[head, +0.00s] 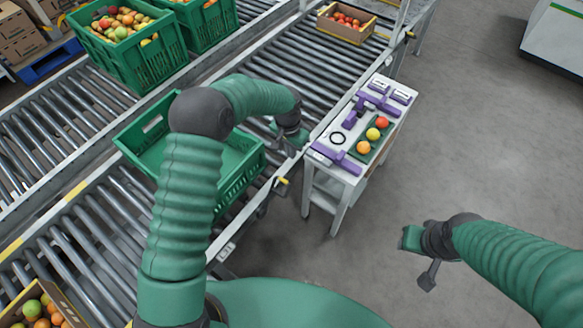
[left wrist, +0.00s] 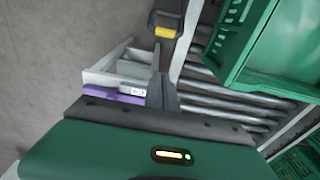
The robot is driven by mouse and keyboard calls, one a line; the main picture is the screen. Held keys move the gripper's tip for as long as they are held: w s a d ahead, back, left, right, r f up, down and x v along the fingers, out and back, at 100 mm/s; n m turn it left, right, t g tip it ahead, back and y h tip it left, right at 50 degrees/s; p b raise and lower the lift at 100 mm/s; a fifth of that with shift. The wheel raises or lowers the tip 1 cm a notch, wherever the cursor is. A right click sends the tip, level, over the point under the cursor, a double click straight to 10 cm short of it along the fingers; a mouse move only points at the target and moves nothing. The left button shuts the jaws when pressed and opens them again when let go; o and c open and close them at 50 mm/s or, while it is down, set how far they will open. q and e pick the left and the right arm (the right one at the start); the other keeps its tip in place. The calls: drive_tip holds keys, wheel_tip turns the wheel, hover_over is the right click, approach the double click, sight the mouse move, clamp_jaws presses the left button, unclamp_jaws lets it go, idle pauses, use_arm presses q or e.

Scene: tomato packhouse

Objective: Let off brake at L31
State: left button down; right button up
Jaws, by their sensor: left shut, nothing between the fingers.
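A brake lever with a yellow grip (head: 282,181) sticks out from the near side of the roller conveyor, just right of the empty green crate. A lever with a yellow grip also shows at the top of the left wrist view (left wrist: 165,32). I cannot read any L31 label. My left gripper (head: 291,147) is shut and empty above the conveyor's edge, above and apart from the lever in the head view. Its closed fingers (left wrist: 162,90) point toward the lever in the left wrist view. My right gripper (head: 418,258) hangs over bare floor at the right; its fingers are unclear.
An empty green crate (head: 250,166) sits on the rollers beside my left arm. A small white stand (head: 345,172) with purple tools and several tomatoes stands close to the right of the left gripper. A cardboard box of tomatoes (head: 325,24) sits farther up. Floor at right is clear.

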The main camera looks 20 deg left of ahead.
use_arm(q)
wheel_tip(320, 180, down, 9)
drive_tip(key=s+a, duration=0.1)
drive_tip(key=s, duration=0.2)
drive_tip(key=shift+a, duration=0.25)
idle(0.4)
